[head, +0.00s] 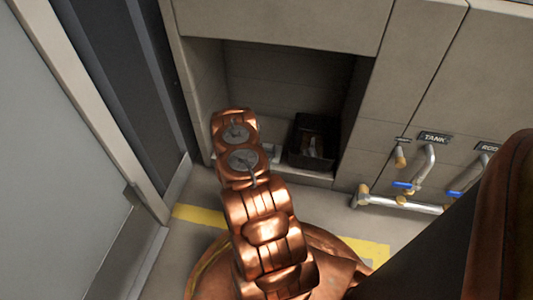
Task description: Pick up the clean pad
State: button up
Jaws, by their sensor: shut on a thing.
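My copper-coloured arm reaches up the middle of the head view into a low recess in the grey wall. My gripper is hidden by the arm's end links, so its fingers and anything in them do not show. No clean pad can be made out for sure. A small pale grey thing shows just right of the arm at the recess floor, too small and too covered to name.
A black bin (297,158) with unclear contents stands in the recess (285,85) at right. Pipes with blue handles (403,185) jut out below the TANK label (434,138). A door frame (85,95) stands at left. Yellow strips (200,216) mark the floor.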

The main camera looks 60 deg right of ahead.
jog(key=shift+c, duration=0.5)
jog(key=shift+r, duration=0.1)
notch_tip(320, 180, up, 28)
jog(key=p, duration=0.9)
jog(key=shift+p, duration=0.4)
